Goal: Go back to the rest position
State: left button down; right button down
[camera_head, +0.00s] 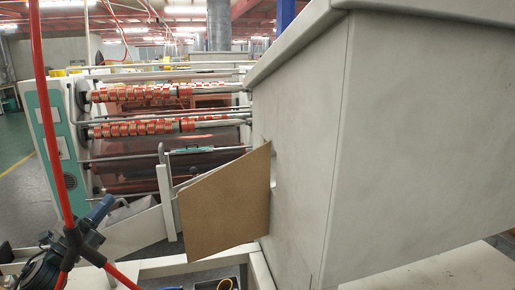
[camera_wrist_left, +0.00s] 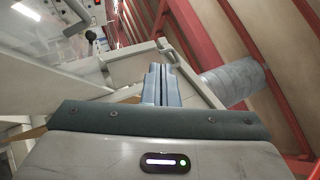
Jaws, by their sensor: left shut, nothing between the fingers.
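My left gripper (camera_head: 104,206) is at the lower left of the head view, in front of the rewinding machine (camera_head: 52,130). Its two blue-grey fingers (camera_wrist_left: 157,84) are together in the left wrist view, with nothing between them. The machine's bars carry rows of red and white tape rolls (camera_head: 140,93), with a second row below (camera_head: 135,129). The left gripper is apart from these rolls. My right gripper does not show in either view.
A large grey cabinet (camera_head: 415,130) fills the right side. A brown board (camera_head: 228,205) stands against its left face. A red cable (camera_head: 50,110) crosses the left foreground. The left wrist view shows a grey duct (camera_wrist_left: 232,84) and red beams (camera_wrist_left: 200,45).

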pick_arm(q)
jog(key=s+d+f+n+g+y, duration=0.1)
jog(key=s+f+n+g+y, duration=0.2)
jog(key=f+n, duration=0.35)
jog(key=s+d+f+n+g+y, duration=0.1)
jog(key=s+f+n+y, duration=0.35)
jog(key=f, duration=0.35)
jog(key=s+d+f+n+g+y, duration=0.2)
jog(key=s+f+n+y, duration=0.15)
jog(key=f+n, duration=0.35)
jog(key=s+d+f+n+g, duration=0.35)
jog(key=s+f+g, duration=0.3)
jog(key=s, duration=0.65)
jog(key=s+d+f+n+g, duration=0.4)
jog(key=s+f, duration=0.3)
jog(key=s, duration=0.5)
notch_tip(320, 180, down, 35)
jog(key=a+m+g+b, duration=0.1)
jog(key=a+g+b, duration=0.15)
jog(key=b, duration=0.25)
jog(key=s+f+b, duration=0.2)
jog(key=s+f, duration=0.7)
jog(key=f, duration=0.3)
jog(key=s+a+f+g+b, duration=0.1)
jog(key=s+f+b, duration=0.2)
jog(key=s+f, duration=0.6)
notch_tip(320, 180, down, 3)
jog(key=shift+a+r, duration=0.1)
jog(key=shift+a, duration=0.1)
